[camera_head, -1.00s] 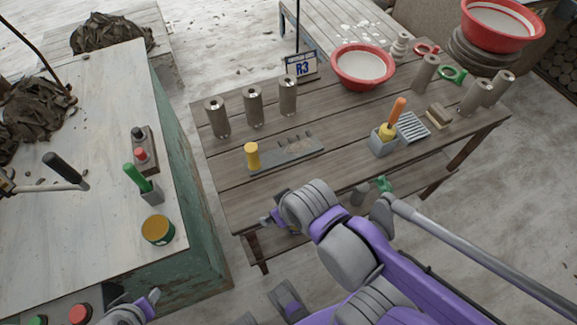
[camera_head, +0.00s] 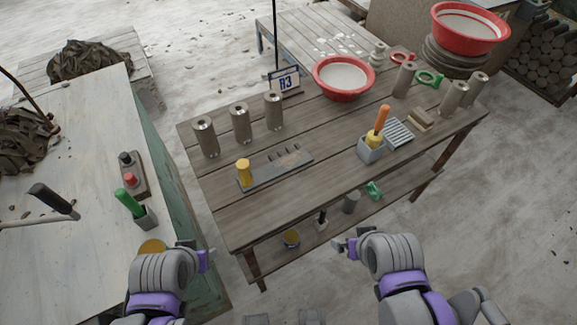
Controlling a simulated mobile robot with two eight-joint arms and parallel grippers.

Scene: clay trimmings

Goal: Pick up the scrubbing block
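The scrubbing block (camera_head: 421,119), a small brown block with a paler layer, lies near the right end of the wooden table (camera_head: 262,207). It is just right of a grey slatted rack (camera_head: 397,134) and apart from both grippers. My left gripper (camera_head: 208,259) is at the lower left, between the pale bench and the table's front. My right gripper (camera_head: 343,246) is in front of the table's near edge, well below and left of the block. Both grippers are small in view and mostly hidden by their wrists; their finger openings are unclear.
A grey holder (camera_head: 371,149) with an orange-handled tool stands left of the rack. Grey cylinders (camera_head: 454,97) stand behind and right of the block. A red bowl (camera_head: 343,78) stands at the back. The table's front middle is clear.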

